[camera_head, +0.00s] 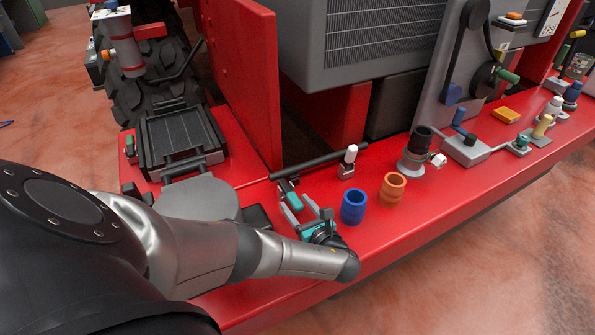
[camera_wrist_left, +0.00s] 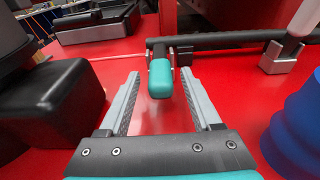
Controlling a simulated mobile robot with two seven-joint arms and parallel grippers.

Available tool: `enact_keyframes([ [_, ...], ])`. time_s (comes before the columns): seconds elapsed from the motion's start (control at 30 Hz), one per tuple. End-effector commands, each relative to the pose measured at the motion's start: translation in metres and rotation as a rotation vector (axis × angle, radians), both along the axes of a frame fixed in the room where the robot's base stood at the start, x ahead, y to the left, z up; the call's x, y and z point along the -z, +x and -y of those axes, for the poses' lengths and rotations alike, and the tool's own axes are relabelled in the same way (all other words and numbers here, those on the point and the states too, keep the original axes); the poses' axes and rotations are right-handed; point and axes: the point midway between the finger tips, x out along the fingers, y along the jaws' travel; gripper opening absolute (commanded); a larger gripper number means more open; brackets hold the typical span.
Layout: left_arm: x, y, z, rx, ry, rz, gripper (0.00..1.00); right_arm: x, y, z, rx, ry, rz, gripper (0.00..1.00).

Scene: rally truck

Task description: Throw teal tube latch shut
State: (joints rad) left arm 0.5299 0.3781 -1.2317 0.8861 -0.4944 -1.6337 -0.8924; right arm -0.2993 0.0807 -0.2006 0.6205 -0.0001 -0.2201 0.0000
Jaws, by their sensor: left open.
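The teal tube latch (camera_head: 288,186) is at the left end of a black tube (camera_head: 322,160) on the red deck. In the left wrist view its rounded teal handle (camera_wrist_left: 160,80) points toward me from a dark bracket on the tube. My left gripper (camera_head: 296,204) is open, just in front of the latch. In the wrist view its two grey fingers lie on either side of the handle's end, with visible gaps. The handle is not gripped. My right gripper is not in view.
A white-handled latch (camera_head: 348,160) stands right of the teal one. A blue ringed cup (camera_head: 353,207) stands close right of my gripper, with an orange cup (camera_head: 392,186) beyond. A dark block (camera_wrist_left: 50,105) is close on the left. A red upright panel (camera_head: 243,75) rises behind.

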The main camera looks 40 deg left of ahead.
Motion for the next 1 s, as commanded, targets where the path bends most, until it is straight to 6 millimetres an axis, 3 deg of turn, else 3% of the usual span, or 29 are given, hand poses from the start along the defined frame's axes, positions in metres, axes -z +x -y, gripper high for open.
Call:
enact_keyframes([
  [0.27,-0.002,-0.004,0.014,0.003,-0.004,0.000,0.65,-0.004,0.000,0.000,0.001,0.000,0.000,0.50],
  [0.7,-0.018,-0.043,0.105,0.003,-0.005,-0.001,0.65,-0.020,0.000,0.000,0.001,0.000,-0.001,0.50],
  [1.0,-0.024,-0.057,0.137,0.000,-0.001,-0.001,0.65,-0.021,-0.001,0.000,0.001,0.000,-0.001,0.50],
])
